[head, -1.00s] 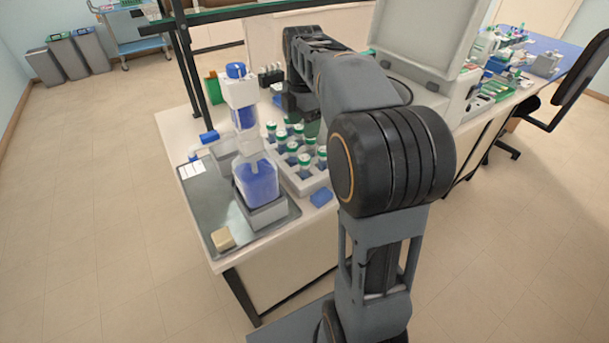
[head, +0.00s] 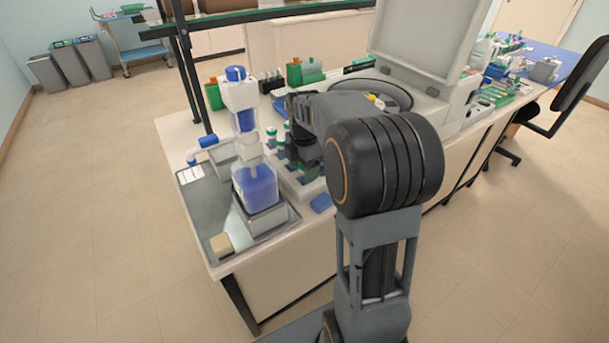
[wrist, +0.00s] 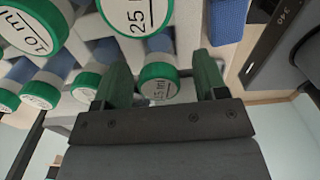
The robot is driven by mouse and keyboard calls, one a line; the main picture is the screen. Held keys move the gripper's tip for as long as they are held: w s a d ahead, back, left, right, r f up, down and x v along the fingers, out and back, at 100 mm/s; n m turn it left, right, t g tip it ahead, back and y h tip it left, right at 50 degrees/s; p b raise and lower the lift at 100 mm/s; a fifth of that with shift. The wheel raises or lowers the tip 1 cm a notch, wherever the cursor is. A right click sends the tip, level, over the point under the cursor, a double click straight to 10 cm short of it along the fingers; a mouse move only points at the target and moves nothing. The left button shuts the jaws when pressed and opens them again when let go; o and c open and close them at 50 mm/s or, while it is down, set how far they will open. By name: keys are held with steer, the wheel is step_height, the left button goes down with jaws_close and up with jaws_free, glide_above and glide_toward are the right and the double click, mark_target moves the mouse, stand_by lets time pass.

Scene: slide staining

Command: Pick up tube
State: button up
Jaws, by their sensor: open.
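Several tubes with green-rimmed, white-topped caps stand in a white rack (head: 284,178). In the head view one tube (head: 271,136) shows left of my arm, and my arm hides others. In the wrist view my gripper (wrist: 165,82) is open, with its two green fingers apart. One capped tube (wrist: 157,84) appears between the fingers, with a part-hidden label on its cap. A cap marked 25 (wrist: 137,14) and a cap marked 10 ml (wrist: 33,28) are larger in the wrist view. I cannot tell whether a finger touches the tube.
A blue block (head: 321,203) lies near the bench's front edge. A large open-lidded machine (head: 420,95) stands behind my arm.

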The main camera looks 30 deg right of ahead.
steer(key=shift+f, duration=0.4)
steer(key=shift+c, duration=0.5)
steer(key=c, duration=0.9)
